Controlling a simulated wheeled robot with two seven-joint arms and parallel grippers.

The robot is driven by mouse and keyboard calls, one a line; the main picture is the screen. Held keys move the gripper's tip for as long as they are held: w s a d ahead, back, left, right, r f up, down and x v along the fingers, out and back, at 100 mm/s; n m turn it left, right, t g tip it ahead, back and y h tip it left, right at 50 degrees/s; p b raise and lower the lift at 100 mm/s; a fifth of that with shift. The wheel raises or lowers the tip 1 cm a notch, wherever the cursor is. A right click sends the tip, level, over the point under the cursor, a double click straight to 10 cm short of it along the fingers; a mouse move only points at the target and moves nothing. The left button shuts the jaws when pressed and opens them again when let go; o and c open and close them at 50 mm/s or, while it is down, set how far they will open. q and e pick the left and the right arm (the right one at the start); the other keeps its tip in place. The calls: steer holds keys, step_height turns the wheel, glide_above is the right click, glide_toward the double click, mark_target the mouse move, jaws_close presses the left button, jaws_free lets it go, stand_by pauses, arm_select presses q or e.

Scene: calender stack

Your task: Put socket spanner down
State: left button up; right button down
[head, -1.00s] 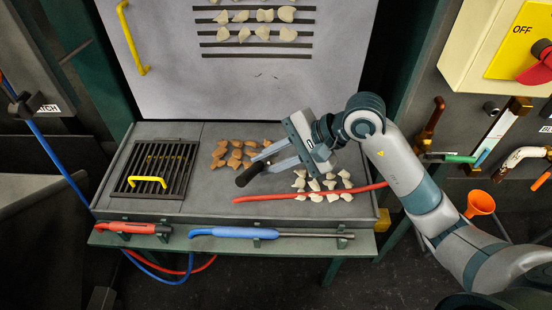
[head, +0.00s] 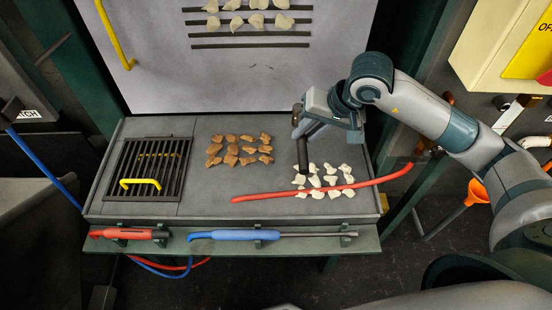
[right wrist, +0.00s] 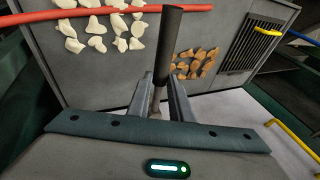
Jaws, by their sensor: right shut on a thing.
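The socket spanner has a dark cylindrical handle (head: 302,152) and is held in my right gripper (head: 308,126) above the grey work table (head: 215,190). In the head view the handle points down the picture, its end close to the pale pieces. In the right wrist view the black handle (right wrist: 171,48) stands out past the fingertips (right wrist: 162,88), and a thin metal shank shows between the fingers. The right gripper is shut on it. Whether the handle touches the table cannot be told. My left gripper is not in view.
A red bar (head: 325,190) lies across pale pieces (head: 330,172) on the table. Brown pieces (head: 238,150) lie left of them, beside a black grate (head: 150,168) with a yellow handle. The front ledge holds a red tool (head: 125,234) and a blue-handled tool (head: 235,235).

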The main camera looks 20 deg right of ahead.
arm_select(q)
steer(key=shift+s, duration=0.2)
arm_select(e)
steer(key=shift+f, duration=0.6)
step_height(320, 180, down, 3)
steer(key=shift+s+f+p, duration=0.1)
steer(key=shift+f+p, duration=0.1)
steer(key=shift+p, duration=0.4)
steer(key=shift+f, duration=0.4)
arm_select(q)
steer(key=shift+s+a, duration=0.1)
arm_select(e)
steer(key=shift+f, duration=0.15)
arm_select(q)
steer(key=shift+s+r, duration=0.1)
arm_select(e)
steer(key=shift+f, duration=0.1)
